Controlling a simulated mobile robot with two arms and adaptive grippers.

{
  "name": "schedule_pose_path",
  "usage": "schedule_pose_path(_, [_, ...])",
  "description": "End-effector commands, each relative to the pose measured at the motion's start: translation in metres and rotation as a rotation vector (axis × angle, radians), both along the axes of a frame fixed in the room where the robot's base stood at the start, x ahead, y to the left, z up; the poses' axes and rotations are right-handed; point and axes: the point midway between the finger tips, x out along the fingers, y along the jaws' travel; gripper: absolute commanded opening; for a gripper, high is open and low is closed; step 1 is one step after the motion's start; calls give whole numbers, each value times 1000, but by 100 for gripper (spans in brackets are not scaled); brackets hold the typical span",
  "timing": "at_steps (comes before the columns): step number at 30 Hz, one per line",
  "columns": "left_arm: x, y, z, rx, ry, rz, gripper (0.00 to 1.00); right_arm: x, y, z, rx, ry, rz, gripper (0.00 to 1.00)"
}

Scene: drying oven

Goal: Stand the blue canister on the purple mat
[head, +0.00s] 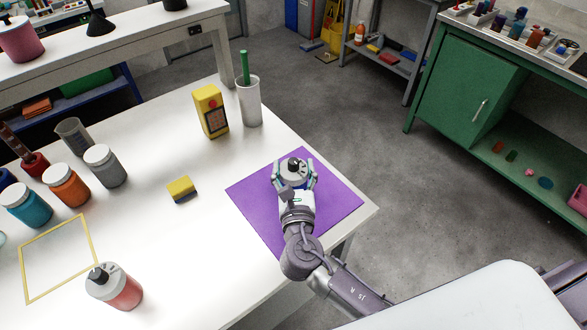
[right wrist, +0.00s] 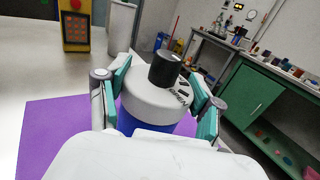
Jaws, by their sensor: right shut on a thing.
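The blue canister (right wrist: 128,121) has a grey-white lid with a black knob, and its blue body shows below the lid in the right wrist view. In the head view only its lid (head: 291,167) shows clearly, over the purple mat (head: 251,194). My right gripper (head: 296,174) is shut on the canister, with one finger on each side near the lid. The canister looks upright. Its base is hidden, so I cannot tell whether it touches the mat. The mat (right wrist: 45,140) lies at the table's corner. My left gripper is out of view.
A yellow meter (head: 211,112) and a white cup (head: 250,103) with a green stick stand behind the mat. A sponge (head: 182,189) lies to its left. A red canister (head: 118,290), a yellow frame (head: 62,287) and several jars are further left. The table edge is close on the right.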

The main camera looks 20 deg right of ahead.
Motion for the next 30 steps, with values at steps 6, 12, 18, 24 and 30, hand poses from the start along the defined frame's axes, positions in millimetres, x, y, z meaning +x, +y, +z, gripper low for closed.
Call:
schedule_pose_path(6, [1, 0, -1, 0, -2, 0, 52, 0, 0, -3, 0, 1, 0, 69])
schedule_pose_path(12, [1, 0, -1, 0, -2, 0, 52, 0, 0, -2, 0, 0, 0, 91])
schedule_pose_path(18, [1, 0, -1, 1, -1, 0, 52, 0, 0, -2, 0, 0, 0, 91])
schedule_pose_path(24, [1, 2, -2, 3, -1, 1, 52, -9, 3, -1, 1, 2, 2, 91])
schedule_pose_path(30, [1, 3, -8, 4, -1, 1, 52, -48, 13, -3, 3, 3, 3, 91])
